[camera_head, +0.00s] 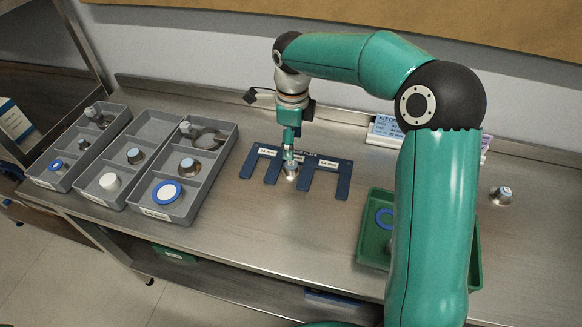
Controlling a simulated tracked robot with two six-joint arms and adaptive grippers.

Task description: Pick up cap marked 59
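Several small caps with metal skirts are in view, but I cannot read a 59 on any of them. One metal cap (291,171) stands at the blue slotted gauge plate (343,180) on the steel bench. My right gripper (289,155) points down directly over this cap and its tips hide part of it. I cannot tell whether the fingers are touching it or closed on it. Another cap (501,195) stands alone on the bench at the right. My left gripper is not in view.
A green tray (373,235) with a blue ring is partly hidden behind my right arm. A label stand (386,129) stands at the back.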

